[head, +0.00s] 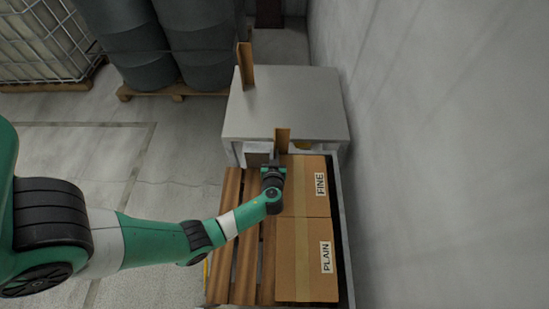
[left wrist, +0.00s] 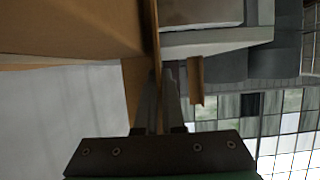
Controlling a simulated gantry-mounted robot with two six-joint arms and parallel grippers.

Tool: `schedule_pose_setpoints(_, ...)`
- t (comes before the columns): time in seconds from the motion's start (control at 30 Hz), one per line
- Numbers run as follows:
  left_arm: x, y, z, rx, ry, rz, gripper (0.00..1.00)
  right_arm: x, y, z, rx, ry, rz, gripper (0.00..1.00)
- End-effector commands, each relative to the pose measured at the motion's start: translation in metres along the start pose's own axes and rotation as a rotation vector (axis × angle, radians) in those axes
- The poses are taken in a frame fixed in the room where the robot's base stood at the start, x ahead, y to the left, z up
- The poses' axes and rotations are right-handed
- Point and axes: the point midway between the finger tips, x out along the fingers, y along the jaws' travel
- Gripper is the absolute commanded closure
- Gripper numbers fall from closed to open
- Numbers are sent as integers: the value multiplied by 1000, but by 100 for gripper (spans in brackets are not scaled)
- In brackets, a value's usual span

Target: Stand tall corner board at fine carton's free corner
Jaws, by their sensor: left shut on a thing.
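The carton labelled FINE (head: 305,190) lies on the wooden pallet, at its far end. My left gripper (head: 273,164) is at this carton's far left corner, shut on an upright brown corner board (head: 282,138). The board's top rises above the gripper; its foot is hidden in the head view. In the left wrist view the held board (left wrist: 155,50) runs between the fingers, close beside the carton (left wrist: 70,28); I cannot tell whether they touch. Another brown corner board (head: 246,65) stands upright on the grey table. My right gripper is not in view.
The carton labelled PLAIN (head: 307,260) lies nearer on the pallet (head: 223,235). The grey table (head: 290,105) stands just beyond the pallet. Dark drums (head: 160,45) and a caged tank (head: 40,40) stand at the back left. A wall closes the right side.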

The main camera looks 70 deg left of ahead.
Motion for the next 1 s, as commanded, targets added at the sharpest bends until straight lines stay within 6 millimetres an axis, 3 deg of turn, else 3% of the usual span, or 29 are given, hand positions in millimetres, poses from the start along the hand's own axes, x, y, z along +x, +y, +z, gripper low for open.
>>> schedule_pose_setpoints(0.37,3,0,6,-1,1,1,100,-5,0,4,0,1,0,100)
schedule_pose_setpoints(0.57,2,0,5,0,1,1,64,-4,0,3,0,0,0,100)
schedule_pose_setpoints(1.0,-5,-1,-3,1,0,0,64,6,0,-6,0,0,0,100)
